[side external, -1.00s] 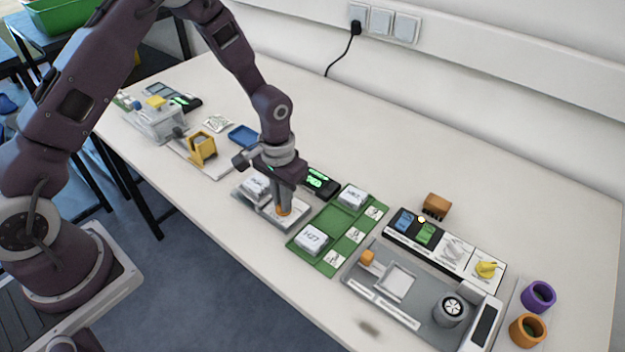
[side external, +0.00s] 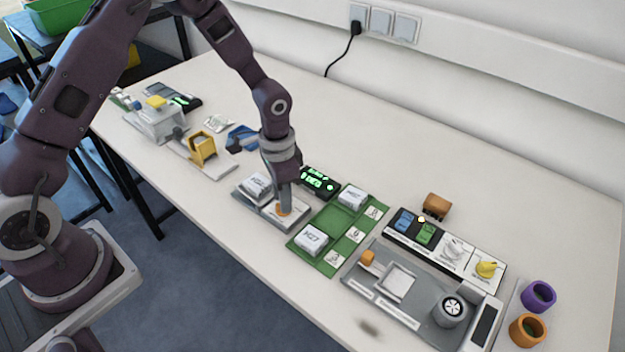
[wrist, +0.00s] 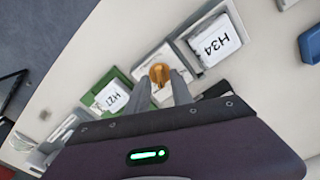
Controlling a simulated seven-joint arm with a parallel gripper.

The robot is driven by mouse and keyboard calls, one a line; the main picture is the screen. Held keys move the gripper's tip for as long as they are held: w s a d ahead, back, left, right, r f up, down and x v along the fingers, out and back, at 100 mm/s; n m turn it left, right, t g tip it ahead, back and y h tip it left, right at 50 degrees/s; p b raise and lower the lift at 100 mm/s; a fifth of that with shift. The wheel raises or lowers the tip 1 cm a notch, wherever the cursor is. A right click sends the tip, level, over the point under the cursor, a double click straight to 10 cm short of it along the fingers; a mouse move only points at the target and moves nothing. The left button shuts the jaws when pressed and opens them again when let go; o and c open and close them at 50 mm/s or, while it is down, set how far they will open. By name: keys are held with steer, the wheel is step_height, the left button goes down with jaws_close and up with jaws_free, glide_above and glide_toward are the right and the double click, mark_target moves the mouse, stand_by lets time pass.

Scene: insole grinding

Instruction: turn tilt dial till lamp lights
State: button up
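The orange dial (side external: 283,209) stands on the grey-and-white levelling plate, beside a white block. In the wrist view the dial (wrist: 160,74) sits between the two fingertips. My gripper (side external: 284,202) points down at it, its fingers on either side and apparently closed against it; the exact contact is hard to see. A small round lamp (side external: 421,219) glows pale yellow on the black panel to the right; the frames do not show whether it belongs to this dial. A black display (side external: 318,183) with green lit characters stands behind the plate.
The white block marked H34 (wrist: 213,43) sits right next to the dial. A green tray (side external: 322,257) with white blocks lies close on the right. Further right is a grey fixture (side external: 415,312); a yellow holder (side external: 202,148) stands left.

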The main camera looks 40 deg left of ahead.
steer(key=shift+r, duration=3)
steer(key=shift+r, duration=0.25)
steer(key=s+a+r+n+t+y, duration=0.1)
steer(key=s+r+t, duration=0.1)
steer(key=s+r, duration=0.5)
steer(key=s+a+r+n+t, duration=0.1)
steer(key=s+r+n, duration=0.15)
steer(key=r, duration=0.85)
steer(key=s+r+n+t+h, duration=0.1)
steer(key=s+r, duration=0.3)
steer(key=s, duration=1)
steer(key=shift+d+r+n+t, duration=0.15)
steer(key=shift+n+t, duration=0.3)
steer(key=shift+t, duration=0.35)
